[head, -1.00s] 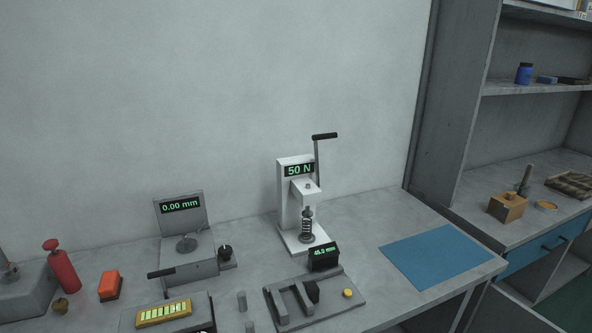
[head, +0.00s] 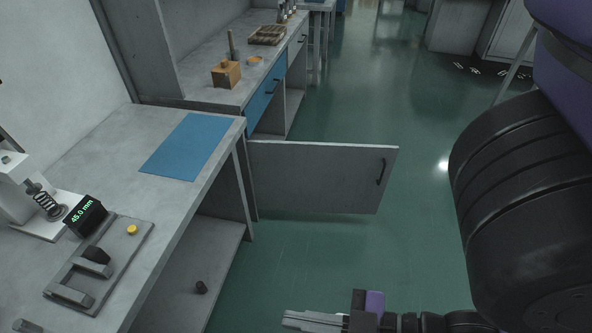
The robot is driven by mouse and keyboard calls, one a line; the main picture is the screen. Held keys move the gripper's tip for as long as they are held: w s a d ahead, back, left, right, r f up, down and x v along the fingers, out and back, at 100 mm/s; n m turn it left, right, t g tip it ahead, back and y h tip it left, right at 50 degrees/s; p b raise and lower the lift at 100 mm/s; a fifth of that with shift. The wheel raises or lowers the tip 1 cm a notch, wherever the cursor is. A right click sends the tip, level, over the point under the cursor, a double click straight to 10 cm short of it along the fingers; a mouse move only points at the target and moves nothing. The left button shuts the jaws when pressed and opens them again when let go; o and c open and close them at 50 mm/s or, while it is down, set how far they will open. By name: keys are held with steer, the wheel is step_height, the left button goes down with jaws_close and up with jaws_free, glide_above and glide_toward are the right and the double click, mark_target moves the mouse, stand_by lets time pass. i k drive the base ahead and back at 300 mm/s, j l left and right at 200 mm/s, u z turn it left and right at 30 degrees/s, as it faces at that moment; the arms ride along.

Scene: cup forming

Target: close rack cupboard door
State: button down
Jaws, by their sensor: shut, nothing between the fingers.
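The grey cupboard door (head: 315,177) stands wide open in the head view. It juts out to the right over the green floor from below the workbench end. Its dark bar handle (head: 381,172) is near the free right edge. Behind it is the rack's open lower cupboard (head: 295,104), under a blue drawer (head: 266,92). My gripper (head: 288,319) is at the bottom of the view, pointing left, shut and empty. It is nearer to me than the door, clear of it and touching nothing visible.
The workbench (head: 85,165) fills the left, with a blue mat (head: 187,146), a gauge block and a press on top. Green floor (head: 415,225) is free around and right of the door.

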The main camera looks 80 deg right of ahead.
mark_target(332, 178)
steer(key=z, duration=1.8)
